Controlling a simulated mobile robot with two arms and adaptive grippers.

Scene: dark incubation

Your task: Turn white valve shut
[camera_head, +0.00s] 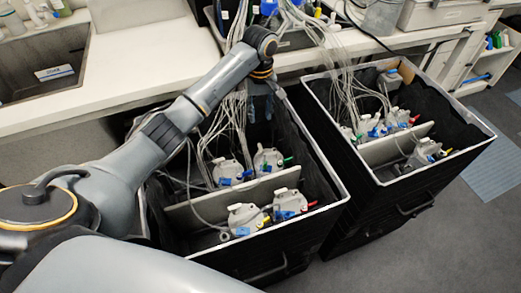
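Two black bins hold grey-white bottles with small coloured valves. In the left bin (318,172), a bottle (228,170) with a blue valve and a bottle (268,160) with a green one stand behind a divider. In front are a bottle (245,217) with yellow and blue parts and a bottle (289,202) with red and blue parts. I cannot make out which valve is the white one. My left gripper (262,108) points down over the back of the left bin, among tubes. It is dark and small, so its opening is unclear. My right gripper is not in view.
The right bin (462,152) holds several more bottles. Bundled clear tubes (345,85) run from the counter into both bins. The white counter (150,50) with a sink (45,65) lies behind. Grey floor is clear at front right.

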